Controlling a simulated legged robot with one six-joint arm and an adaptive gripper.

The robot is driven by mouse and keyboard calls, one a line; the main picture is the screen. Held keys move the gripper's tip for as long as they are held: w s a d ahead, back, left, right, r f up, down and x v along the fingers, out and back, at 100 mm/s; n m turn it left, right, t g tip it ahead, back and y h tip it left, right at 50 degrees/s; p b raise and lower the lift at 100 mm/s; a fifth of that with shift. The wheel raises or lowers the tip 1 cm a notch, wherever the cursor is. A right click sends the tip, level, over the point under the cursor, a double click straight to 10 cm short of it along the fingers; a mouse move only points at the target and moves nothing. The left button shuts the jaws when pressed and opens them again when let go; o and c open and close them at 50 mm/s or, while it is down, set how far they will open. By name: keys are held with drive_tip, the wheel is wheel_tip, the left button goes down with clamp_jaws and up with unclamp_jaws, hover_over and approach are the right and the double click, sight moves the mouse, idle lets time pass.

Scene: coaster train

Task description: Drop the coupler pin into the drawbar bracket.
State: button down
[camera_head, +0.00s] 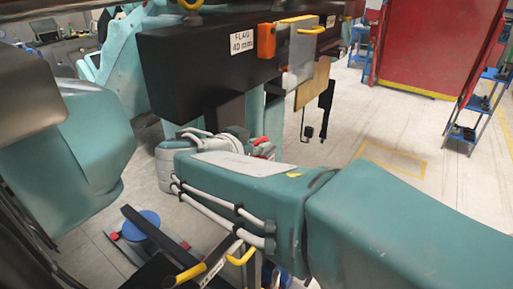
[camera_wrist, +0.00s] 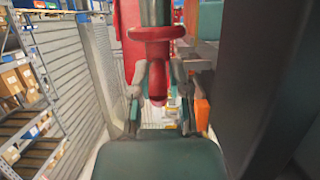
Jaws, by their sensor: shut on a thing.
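The red coupler pin (camera_wrist: 158,50) is upright in the wrist view, with a wide collar and a dark stem above it. My gripper (camera_wrist: 158,78) is shut on it, one grey finger on each side below the collar. The pin's rounded red lower end hangs between the fingers. I cannot identify the drawbar bracket with certainty in either view.
A dark beam (camera_head: 205,65) labelled "FLAG 40 mm" spans above my arm, with an orange block (camera_head: 266,41) on it. Dark bars with yellow handles (camera_head: 190,272) lie below. Shelving (camera_wrist: 25,95) stands left in the wrist view. Open floor (camera_head: 365,115) is at right.

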drive_tip(key=shift+r, duration=1.4)
drive_tip(key=shift+d, duration=0.7)
drive_tip(key=shift+a, duration=0.55)
